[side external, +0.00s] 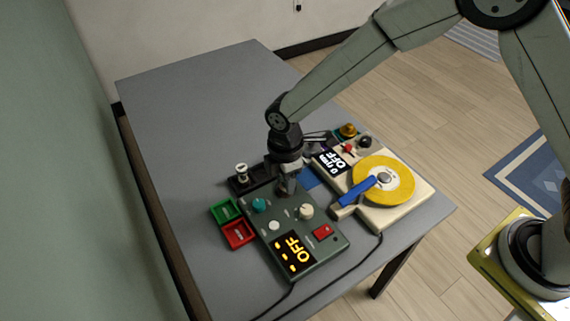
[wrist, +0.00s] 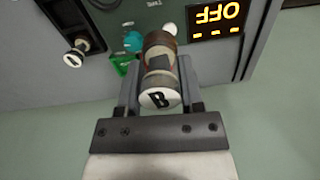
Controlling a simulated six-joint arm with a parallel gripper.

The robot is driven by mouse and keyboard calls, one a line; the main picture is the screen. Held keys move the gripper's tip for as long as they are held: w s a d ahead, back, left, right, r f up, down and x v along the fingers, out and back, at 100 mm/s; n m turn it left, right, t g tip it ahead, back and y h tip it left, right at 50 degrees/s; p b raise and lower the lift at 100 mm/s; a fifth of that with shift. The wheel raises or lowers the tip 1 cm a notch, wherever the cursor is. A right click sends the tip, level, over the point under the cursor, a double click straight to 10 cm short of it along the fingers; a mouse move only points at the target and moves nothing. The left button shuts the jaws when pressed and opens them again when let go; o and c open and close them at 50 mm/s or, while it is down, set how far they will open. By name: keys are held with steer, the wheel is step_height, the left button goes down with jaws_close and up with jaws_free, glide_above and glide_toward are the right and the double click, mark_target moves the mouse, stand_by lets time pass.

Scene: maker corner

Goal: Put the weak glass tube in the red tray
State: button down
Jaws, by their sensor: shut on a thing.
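My gripper (wrist: 160,95) is shut on a glass tube (wrist: 161,75) with a brown end and a white cap marked "B". In the side view my gripper (side external: 288,185) is over the back part of the green tester (side external: 272,228); I cannot tell whether the tube touches it. The red tray (side external: 238,234) lies at the tester's left side, in front of the green tray (side external: 226,210). The red tray does not show in the wrist view. A second tube (side external: 241,170) with a white cap stands in the black rack (side external: 247,184), also seen in the wrist view (wrist: 75,53).
The tester's display (side external: 293,252) reads "OFF"; it has a teal knob (side external: 259,205), a cream knob (side external: 306,211) and a red switch (side external: 323,231). A cream machine with a yellow disc (side external: 400,177) stands to the right. The table's left and back are clear.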

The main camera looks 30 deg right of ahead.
steer(key=w+a+f+n, duration=0.1)
steer(key=w+a+f, duration=0.2)
steer(key=a, duration=0.8)
steer(key=shift+a+f+n, duration=0.4)
steer(key=shift+f, duration=0.7)
steer(key=shift+w+f, duration=0.1)
steer(key=shift+f, duration=0.15)
steer(key=shift+f, duration=3)
steer(key=shift+f, duration=0.5)
steer(key=shift+c, duration=0.7)
jaws_free()
steer(key=shift+r, duration=0.15)
